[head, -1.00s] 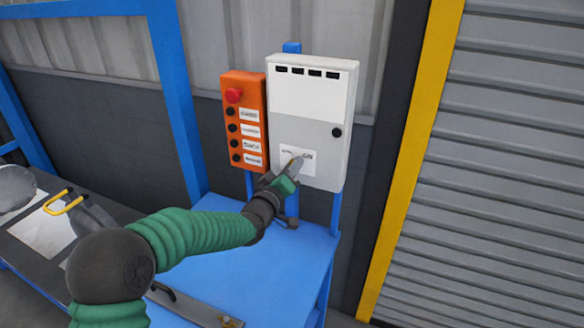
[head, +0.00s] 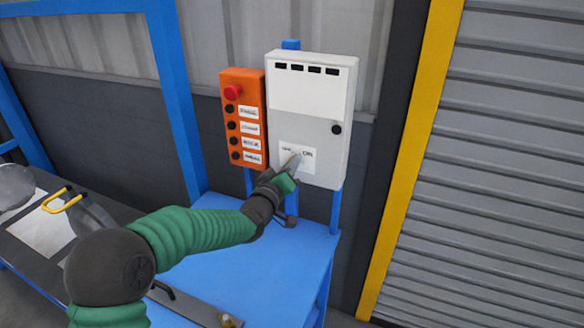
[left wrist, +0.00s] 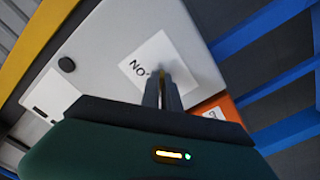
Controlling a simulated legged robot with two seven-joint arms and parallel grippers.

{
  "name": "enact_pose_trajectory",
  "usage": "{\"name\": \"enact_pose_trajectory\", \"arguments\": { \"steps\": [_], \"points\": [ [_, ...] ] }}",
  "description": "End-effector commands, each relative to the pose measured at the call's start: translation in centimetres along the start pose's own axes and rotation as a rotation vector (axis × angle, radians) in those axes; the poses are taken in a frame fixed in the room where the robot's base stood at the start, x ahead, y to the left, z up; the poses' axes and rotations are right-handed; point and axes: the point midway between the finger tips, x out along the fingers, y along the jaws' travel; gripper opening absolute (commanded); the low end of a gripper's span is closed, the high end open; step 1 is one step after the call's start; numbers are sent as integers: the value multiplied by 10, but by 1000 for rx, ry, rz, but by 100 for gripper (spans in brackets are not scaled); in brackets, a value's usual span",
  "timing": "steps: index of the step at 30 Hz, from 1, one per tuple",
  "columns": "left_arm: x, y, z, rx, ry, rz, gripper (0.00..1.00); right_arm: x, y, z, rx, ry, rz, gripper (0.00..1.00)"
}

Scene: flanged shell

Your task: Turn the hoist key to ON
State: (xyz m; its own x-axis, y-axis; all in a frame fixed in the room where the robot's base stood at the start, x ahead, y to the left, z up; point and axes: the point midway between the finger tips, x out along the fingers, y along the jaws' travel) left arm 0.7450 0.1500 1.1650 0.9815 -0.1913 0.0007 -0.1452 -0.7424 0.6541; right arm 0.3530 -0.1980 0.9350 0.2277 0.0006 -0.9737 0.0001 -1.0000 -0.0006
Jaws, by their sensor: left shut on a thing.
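The hoist key sits on a white label (head: 308,162) at the lower part of a grey control box (head: 315,118). The word ON reads at the label's right side. My left gripper (head: 294,163) is at the label with its fingers shut on the key, which they mostly hide. In the left wrist view the two fingers (left wrist: 162,82) reach the label (left wrist: 145,62), which appears turned over, with ON on its left. A small yellowish bit shows between the fingertips. How far the key is turned is hidden. My right gripper is not in view.
An orange button box (head: 243,120) with a red knob (head: 234,91) hangs just left of the control box. A blue bench (head: 260,265) lies below. A yellow post (head: 412,165) and a grey shutter (head: 500,180) stand to the right.

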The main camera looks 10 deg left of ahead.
Motion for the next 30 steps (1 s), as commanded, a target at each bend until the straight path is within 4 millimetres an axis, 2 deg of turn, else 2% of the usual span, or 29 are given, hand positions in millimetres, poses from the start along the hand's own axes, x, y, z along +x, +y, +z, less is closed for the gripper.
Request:
{"name": "enact_pose_trajectory", "arguments": {
  "steps": [8, 30],
  "points": [
    [0, -5, 6, 197, -6, -3, 0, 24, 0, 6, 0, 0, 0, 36],
    [0, -6, 8, 899, -9, -2, 0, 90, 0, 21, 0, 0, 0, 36]
  ]
}}
